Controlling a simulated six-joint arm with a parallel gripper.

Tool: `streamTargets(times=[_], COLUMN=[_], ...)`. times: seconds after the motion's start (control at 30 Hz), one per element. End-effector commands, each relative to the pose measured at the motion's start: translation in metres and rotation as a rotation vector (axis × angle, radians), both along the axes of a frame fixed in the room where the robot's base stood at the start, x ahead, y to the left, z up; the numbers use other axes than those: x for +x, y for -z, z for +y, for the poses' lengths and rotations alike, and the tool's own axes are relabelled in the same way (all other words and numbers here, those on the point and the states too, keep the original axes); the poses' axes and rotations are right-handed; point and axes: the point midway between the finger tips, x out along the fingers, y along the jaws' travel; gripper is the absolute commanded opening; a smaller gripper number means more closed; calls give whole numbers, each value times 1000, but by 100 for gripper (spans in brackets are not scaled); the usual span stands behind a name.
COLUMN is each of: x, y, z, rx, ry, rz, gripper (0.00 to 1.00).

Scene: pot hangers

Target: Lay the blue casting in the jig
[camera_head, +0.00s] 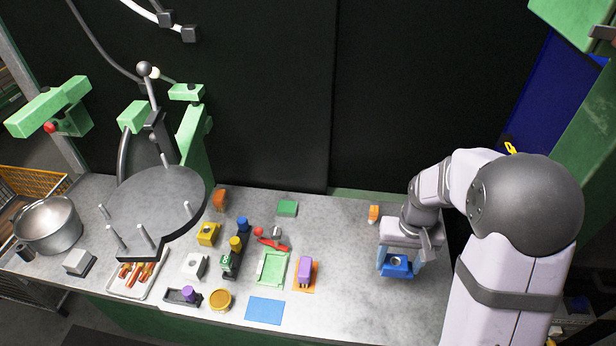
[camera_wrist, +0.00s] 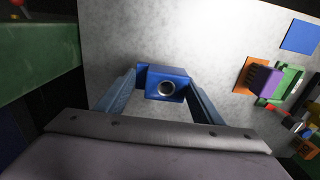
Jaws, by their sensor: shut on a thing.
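The blue casting (camera_head: 398,267), a block with a round hole, is at the right part of the bench. My gripper (camera_head: 397,262) points down and is shut on it. In the wrist view, the casting (camera_wrist: 166,84) sits between the two blue fingers with its hole facing the camera. I cannot tell whether it touches the bench or is just above it. A light green shallow frame (camera_head: 271,268), which looks like the jig, lies left of my gripper near the middle of the bench. Its inside looks empty. Part of it shows in the wrist view (camera_wrist: 291,79).
A purple block on an orange plate (camera_head: 305,275) stands between the frame and my gripper. A blue sheet (camera_head: 265,310) lies in front. Yellow (camera_head: 208,234) and white (camera_head: 194,266) castings and a large round grey plate (camera_head: 160,205) are left. Bench around the casting is clear.

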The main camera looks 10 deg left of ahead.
Motion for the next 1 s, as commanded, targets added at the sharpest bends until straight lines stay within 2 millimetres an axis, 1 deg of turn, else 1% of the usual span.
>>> streamTargets(times=[0.17,0.27,0.37,0.47,0.5,0.57,0.6,0.67,0.7,0.77,0.8,0.9,1.0], x=[2,4,4,1,-2,-7,-12,-20,-27,-38,-45,-65,-83], y=[-1,-2,-3,-6,-7,-9,-10,-12,-13,-15,-16,-19,-22], z=[13,32,60,97,113,138,155,180,196,219,233,264,287], rx=[0,0,0,0,0,1,0,0,1,0,1,0,1], ry=[-30,-74,-141,-224,-261,-320,-360,-419,-456,-511,-546,-625,-688], rz=[-2,-4,-2,-4,-2,-4,-3,-3,-4,-2,-3,-2,-3], gripper=[27,27,27,27,27,27,27,27,27,27,27,27,27])
